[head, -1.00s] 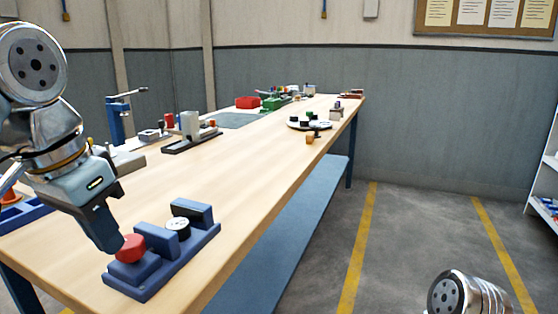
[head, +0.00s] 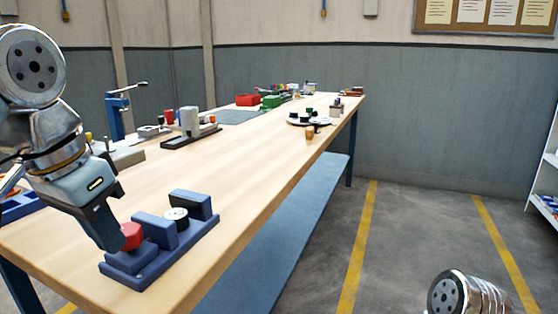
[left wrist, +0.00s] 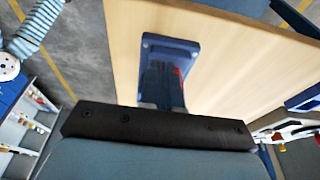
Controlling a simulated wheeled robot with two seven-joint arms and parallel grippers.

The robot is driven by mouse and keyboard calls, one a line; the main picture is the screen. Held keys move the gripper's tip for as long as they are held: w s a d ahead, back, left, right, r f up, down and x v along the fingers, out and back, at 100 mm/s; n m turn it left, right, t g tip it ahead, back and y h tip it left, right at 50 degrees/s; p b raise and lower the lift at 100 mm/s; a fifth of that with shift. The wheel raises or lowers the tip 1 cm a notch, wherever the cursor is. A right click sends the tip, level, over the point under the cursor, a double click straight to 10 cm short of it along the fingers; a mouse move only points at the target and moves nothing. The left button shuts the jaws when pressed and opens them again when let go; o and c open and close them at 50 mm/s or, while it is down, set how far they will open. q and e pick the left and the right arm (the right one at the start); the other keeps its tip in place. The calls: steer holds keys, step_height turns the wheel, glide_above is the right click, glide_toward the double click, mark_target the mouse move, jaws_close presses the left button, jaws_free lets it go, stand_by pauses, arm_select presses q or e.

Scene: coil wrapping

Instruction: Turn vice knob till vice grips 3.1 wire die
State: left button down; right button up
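The vice (head: 150,265) is a blue block near the table's front edge, with two upright blue jaws and a red knob (head: 131,236) at its near-left end. The wire die (head: 177,215), a black disc with a white face, sits upright between the jaws; I cannot tell whether both touch it. My left gripper (head: 110,240) comes down at the knob, its fingertips against or beside it. In the left wrist view the fingers (left wrist: 163,85) cover most of the vice (left wrist: 170,42), with a red sliver of knob at their right. The finger gap is hidden. My right gripper is out of view.
The long wooden table (head: 250,160) is clear to the right of and behind the vice. Farther back stand a grey fixture (head: 190,122), a blue press (head: 115,112), a red box (head: 248,100) and a round white tray (head: 298,120). A blue tray (head: 20,207) lies at left.

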arm_select(q)
steer(key=shift+a+f+p, duration=0.35)
steer(key=shift+a+f, duration=0.05)
steer(key=shift+a, duration=0.05)
steer(key=shift+w+a+p, duration=0.2)
steer(key=shift+a+p, duration=0.2)
steer(key=shift+a, duration=0.1)
steer(key=shift+w+a+f, duration=0.1)
steer(key=shift+w+a, duration=0.1)
steer(key=shift+a, duration=0.15)
steer(key=shift+p, duration=0.35)
steer(key=shift+w+a+r, duration=0.15)
steer(key=shift+w+r, duration=0.05)
steer(key=shift+s+a+r, duration=0.2)
steer(key=shift+r, duration=2.85)
